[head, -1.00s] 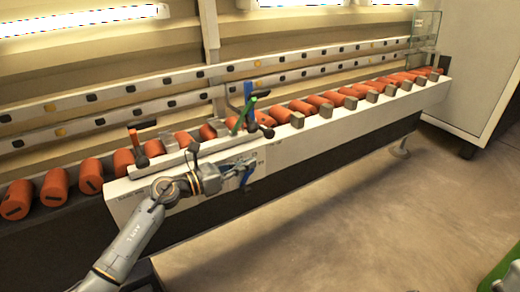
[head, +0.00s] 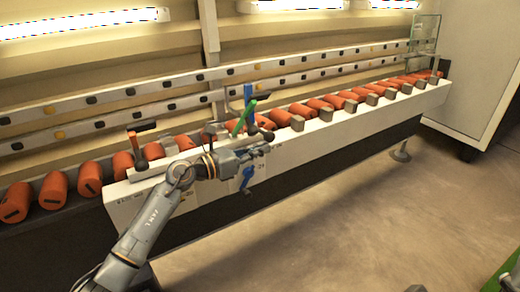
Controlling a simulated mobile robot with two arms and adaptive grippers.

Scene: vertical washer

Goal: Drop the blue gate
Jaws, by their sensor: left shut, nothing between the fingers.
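A blue gate (head: 248,94) stands upright at the back of the conveyor, behind a tilted green gate (head: 240,120). A second blue piece (head: 247,176), shaped like a handle, hangs on the conveyor's white front face. My left gripper (head: 264,144) is shut and empty, in front of the upper front edge. It is above the blue handle and below the green gate; I cannot tell whether it touches anything. My forearm and gripper hide part of the front face. My right gripper is not in view.
Orange cylinders (head: 328,114) line the conveyor (head: 330,138) on both sides of the gates. An orange gate (head: 136,144) with a black knob stands at left. A slotted rail (head: 310,70) runs behind. A pale cabinet (head: 485,70) stands at right. The floor in front is clear.

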